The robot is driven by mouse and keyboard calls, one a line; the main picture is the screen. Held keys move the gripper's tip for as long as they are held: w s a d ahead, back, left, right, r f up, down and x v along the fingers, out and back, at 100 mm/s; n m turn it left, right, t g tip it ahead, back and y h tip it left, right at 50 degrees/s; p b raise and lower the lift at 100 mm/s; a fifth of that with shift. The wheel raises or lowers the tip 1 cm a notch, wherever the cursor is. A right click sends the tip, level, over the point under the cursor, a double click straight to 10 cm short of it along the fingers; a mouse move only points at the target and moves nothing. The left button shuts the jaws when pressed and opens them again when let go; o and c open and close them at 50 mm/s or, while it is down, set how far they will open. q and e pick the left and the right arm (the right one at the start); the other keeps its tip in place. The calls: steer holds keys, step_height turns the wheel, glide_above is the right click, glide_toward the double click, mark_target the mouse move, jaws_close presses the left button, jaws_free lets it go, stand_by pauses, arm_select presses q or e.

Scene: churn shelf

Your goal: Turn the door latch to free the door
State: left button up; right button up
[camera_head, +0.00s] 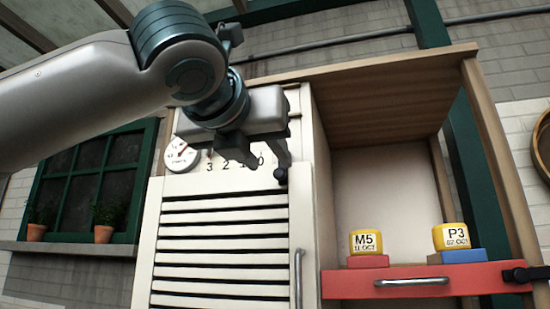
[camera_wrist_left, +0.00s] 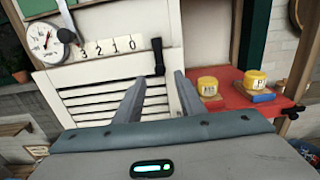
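The white slatted door (camera_head: 224,240) stands shut at the cabinet's left. Its black latch shows below my left gripper in the head view (camera_head: 281,175); the gripper hides part of it. In the left wrist view the latch (camera_wrist_left: 157,57) is a dark bar, roughly upright, at the door's upper right corner. My left gripper (camera_head: 264,163) is in front of the door top. In the left wrist view its two fingers (camera_wrist_left: 160,78) are apart with nothing held between them. The latch appears just beyond the fingertips; contact cannot be told. My right gripper is not in view.
A dial gauge (camera_head: 181,155) and number tiles (camera_wrist_left: 112,45) sit above the door. A vertical metal handle (camera_head: 298,278) is at the door's right. Right of it, yellow tubs M5 (camera_head: 366,242) and P3 (camera_head: 451,236) stand above a red drawer front (camera_head: 470,281) with a black catch (camera_head: 525,274).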

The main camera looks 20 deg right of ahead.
mark_target(279, 172)
arm_select(q)
steer(key=shift+p+x, duration=0.8)
steer(key=shift+x, duration=1.9)
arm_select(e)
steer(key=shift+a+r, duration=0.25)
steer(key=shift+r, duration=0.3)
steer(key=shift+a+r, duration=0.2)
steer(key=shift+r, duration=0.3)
arm_select(q)
jaws_close()
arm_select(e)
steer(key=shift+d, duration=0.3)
